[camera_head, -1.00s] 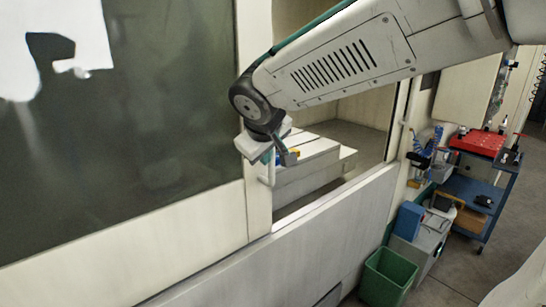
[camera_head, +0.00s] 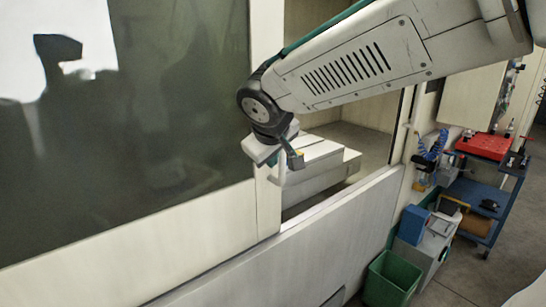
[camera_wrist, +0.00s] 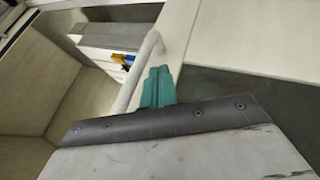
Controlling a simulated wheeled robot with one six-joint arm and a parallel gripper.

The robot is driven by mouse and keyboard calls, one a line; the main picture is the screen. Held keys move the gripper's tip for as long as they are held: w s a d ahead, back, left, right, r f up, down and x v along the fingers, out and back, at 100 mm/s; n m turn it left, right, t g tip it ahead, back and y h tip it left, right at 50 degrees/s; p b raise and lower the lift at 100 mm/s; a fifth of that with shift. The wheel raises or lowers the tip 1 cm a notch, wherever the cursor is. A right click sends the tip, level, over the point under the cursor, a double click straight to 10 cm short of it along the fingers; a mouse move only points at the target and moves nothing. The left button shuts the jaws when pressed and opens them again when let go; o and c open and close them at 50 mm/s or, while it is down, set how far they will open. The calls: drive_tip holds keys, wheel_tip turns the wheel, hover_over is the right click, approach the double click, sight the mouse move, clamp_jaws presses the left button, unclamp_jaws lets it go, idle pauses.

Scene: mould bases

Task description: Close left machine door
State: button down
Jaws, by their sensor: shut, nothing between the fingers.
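The left machine door (camera_head: 218,222) is a pale panel with a large dark window. It stands partly open, with a gap to its right showing the machine's inside. Its upright bar handle (camera_head: 276,172) is near the door's right edge. My gripper (camera_head: 293,158) is shut and empty beside the upper part of this handle. In the wrist view, the teal fingers of my gripper (camera_wrist: 158,88) are together, right next to the curved pale handle (camera_wrist: 137,72). I cannot tell whether they touch it. My wrist hides part of the door's edge.
Inside the opening is a pale stepped block (camera_head: 325,165). A second handle (camera_head: 403,142) is on the right side of the opening. Further right are a green bin (camera_head: 391,278), a grey box (camera_head: 425,248) and a blue trolley (camera_head: 490,195) with a red case on top.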

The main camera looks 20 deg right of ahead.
drive_tip(key=a+f+v, duration=0.1)
drive_tip(key=a+v, duration=0.1)
drive_tip(key=v, duration=0.9)
drive_tip(key=s+d+f+m+g+y, duration=0.1)
drive_tip(key=s+d+f, duration=0.3)
drive_tip(key=s, duration=0.6)
drive_tip(key=s+d+f+m+g+y, duration=0.1)
drive_tip(key=s+d+f+m+g, duration=0.2)
drive_tip(key=s+f, duration=0.6)
drive_tip(key=shift+s+d+f+m+g+y, duration=0.35)
drive_tip(key=shift+s+d+g, duration=0.45)
drive_tip(key=shift+s+d, duration=0.35)
drive_tip(key=shift+w+d, duration=0.1)
